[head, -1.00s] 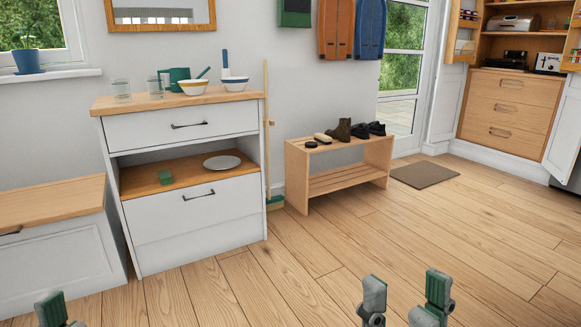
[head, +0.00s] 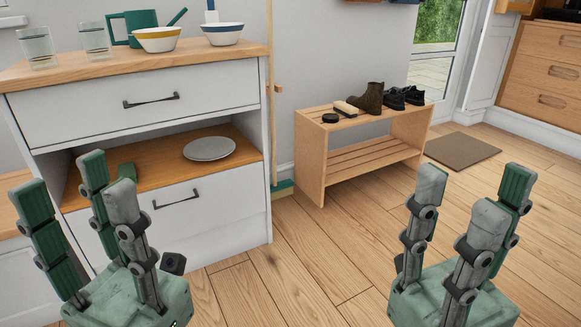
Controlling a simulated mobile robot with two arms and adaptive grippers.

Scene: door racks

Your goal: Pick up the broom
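The broom stands upright against the wall, in the gap between the white cabinet and the wooden shoe bench. Its thin wooden handle (head: 270,60) shows beside the cabinet's right edge, and its green head (head: 283,187) rests on the floor, partly hidden by the cabinet. My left gripper (head: 85,180) is open and empty in front of the cabinet, left of and nearer than the broom. My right gripper (head: 472,195) is open and empty over the floor, right of the broom. Neither gripper touches the broom.
The white cabinet (head: 212,90) carries glasses, a green watering can (head: 143,25) and bowls (head: 222,34); a plate (head: 209,149) lies on its shelf. The bench (head: 312,165) holds shoes (head: 368,98). A mat (head: 462,150) lies by the door. The floor between is clear.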

